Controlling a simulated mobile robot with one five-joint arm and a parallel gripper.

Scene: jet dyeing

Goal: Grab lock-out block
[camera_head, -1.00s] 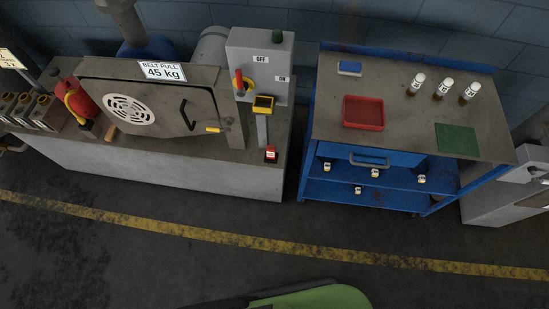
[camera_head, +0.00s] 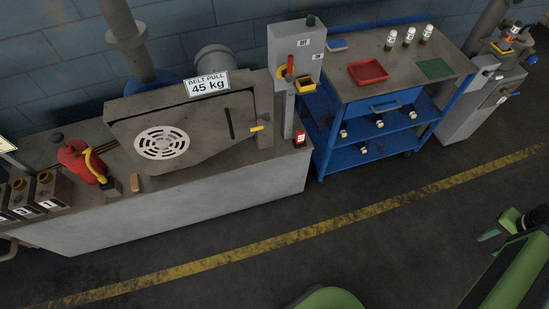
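A small red block with a white label (camera_head: 300,138) stands upright on the right end of the grey machine bench (camera_head: 190,215), beside the switch box post. It looks like the lock-out block, though the label is too small to read. The switch box (camera_head: 288,48) has a red and yellow rotary handle (camera_head: 290,68) and a yellow-rimmed box (camera_head: 305,84) on its front. The end of my green arm, apparently with my gripper (camera_head: 495,230), shows at the right edge, far from the red block over the floor. Its fingers are too unclear to tell open from shut.
The belt-guard machine (camera_head: 205,125), a red extinguisher-like bottle (camera_head: 78,160) and a small tan block (camera_head: 136,183) are on the bench. A blue trolley (camera_head: 365,155) with a red tray (camera_head: 368,71) stands right of it. The floor in front is clear, with a yellow line (camera_head: 270,243).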

